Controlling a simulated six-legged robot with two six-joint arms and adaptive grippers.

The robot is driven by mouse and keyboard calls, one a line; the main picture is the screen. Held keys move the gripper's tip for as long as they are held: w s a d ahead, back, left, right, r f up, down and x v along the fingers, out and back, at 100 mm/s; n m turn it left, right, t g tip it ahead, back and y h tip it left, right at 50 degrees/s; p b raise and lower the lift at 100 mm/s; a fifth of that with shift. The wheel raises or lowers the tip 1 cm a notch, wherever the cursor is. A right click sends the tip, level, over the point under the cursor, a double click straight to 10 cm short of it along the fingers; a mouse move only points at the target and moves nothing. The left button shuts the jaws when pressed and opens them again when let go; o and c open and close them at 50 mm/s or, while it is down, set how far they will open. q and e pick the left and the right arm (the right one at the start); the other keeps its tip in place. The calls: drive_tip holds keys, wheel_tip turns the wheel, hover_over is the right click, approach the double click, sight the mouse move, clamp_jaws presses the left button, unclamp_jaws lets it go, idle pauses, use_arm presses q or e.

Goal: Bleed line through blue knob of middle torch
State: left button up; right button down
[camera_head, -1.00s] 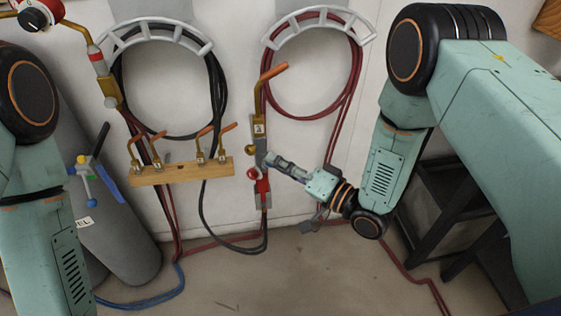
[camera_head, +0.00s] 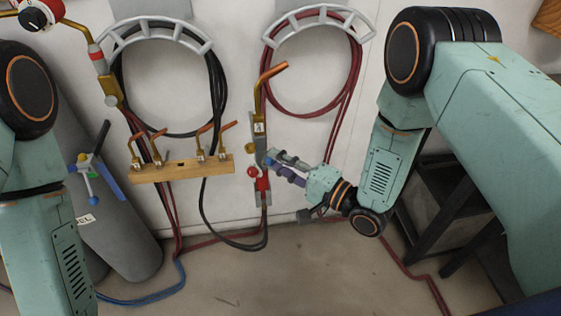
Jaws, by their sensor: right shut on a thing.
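The torch (camera_head: 260,128) hangs upright against the pale wall in the middle of the head view, with a bent copper tip, a numbered tag, and a red knob (camera_head: 252,172) low on its left. My right gripper (camera_head: 271,162) reaches in from the right to the torch's right side. Its two fingers are shut around the small blue knob (camera_head: 268,161), which they partly hide. My left arm shows at the left edge, but its gripper is out of view.
A wooden rack (camera_head: 180,172) with several copper tips is left of the torch. Black hose (camera_head: 216,85) and red hose (camera_head: 355,75) hang on grey brackets. A grey cylinder (camera_head: 125,240) leans at left. A dark stand (camera_head: 440,205) is at right. The front floor is mostly clear.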

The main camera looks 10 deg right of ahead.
idle(0.3)
drive_tip(key=c, duration=1.1)
unclamp_jaws()
drive_tip(key=v, duration=1.2)
